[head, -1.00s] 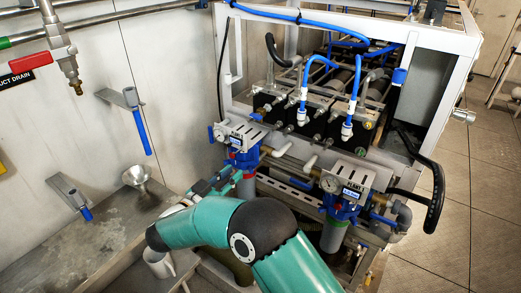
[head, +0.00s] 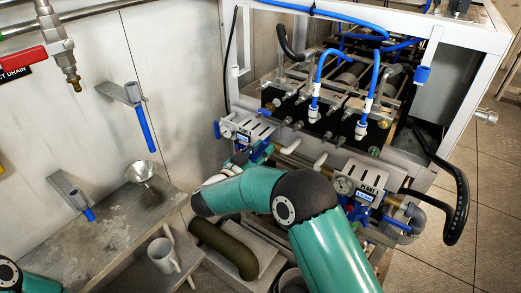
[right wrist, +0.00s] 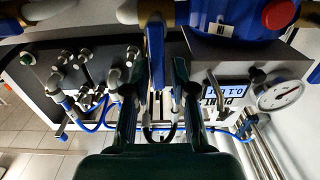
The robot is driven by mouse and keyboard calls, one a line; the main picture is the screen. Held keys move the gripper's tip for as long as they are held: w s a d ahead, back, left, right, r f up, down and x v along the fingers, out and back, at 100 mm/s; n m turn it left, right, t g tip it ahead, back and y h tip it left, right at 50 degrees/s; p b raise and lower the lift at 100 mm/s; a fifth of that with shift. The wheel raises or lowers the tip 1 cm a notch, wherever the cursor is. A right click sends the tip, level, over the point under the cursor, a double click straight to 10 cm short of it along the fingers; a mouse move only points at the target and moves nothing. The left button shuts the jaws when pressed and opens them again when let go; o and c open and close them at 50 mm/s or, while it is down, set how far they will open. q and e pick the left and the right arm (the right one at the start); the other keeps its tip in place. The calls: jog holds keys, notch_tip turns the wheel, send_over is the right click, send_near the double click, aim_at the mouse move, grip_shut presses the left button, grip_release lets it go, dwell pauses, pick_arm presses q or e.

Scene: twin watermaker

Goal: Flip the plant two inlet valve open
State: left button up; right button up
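The plant two unit (head: 247,131) stands left of the unit labelled PLANT 1 (head: 365,187) in the head view. A blue valve lever (head: 262,153) is at its front, beside my right gripper (head: 238,163), which is partly hidden by my own arm. In the right wrist view, the blue lever (right wrist: 156,45) stands lengthwise between the two dark fingers of my right gripper (right wrist: 154,75). The fingers are apart, with a gap visible on either side of the lever. The panel with the gauge (right wrist: 278,95) appears upside down there. My left gripper is out of view.
A white frame (head: 235,60) with hoses surrounds the machinery behind. A black hose loop (head: 460,205) hangs at right.

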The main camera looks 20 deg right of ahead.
jog(key=shift+d, duration=0.15)
grip_shut()
jog(key=s+d+f+m+b, duration=0.1)
jog(key=f+m+b, duration=0.1)
jog(key=m+b, duration=0.7)
jog(key=s+d+f+m+b, duration=0.1)
jog(key=m+b, duration=0.8)
jog(key=b, duration=1.1)
jog(key=shift+s+d+f, duration=0.4)
jog(key=shift+s+f, duration=0.4)
